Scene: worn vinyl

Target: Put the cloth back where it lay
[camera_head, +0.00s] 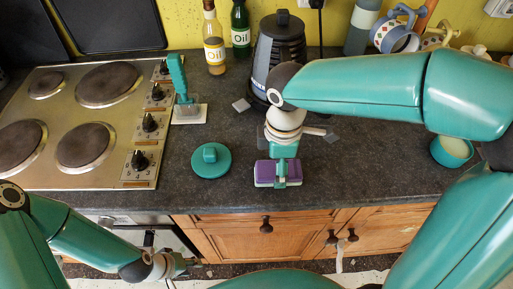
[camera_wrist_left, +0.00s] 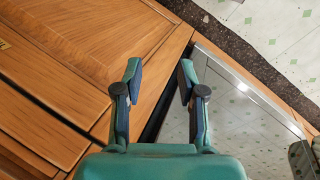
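A folded purple cloth (camera_head: 264,172) with a pale edge is at the front of the dark worktop in the head view. My right gripper (camera_head: 281,168) reaches down over it, one teal finger across its near side. The gripper looks shut on the cloth; its far finger is hidden. I cannot tell whether the cloth touches the worktop. My left gripper (camera_head: 186,265) is low in front of the cupboards, away from the cloth. In the left wrist view its two fingers (camera_wrist_left: 160,88) are apart with nothing between them.
A teal round lid (camera_head: 211,161) lies left of the cloth. A teal brush (camera_head: 178,78) stands by the hob (camera_head: 70,120). A kettle (camera_head: 279,45), oil bottles (camera_head: 214,40) and mugs (camera_head: 395,38) stand behind. A green cup (camera_head: 452,152) is at right.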

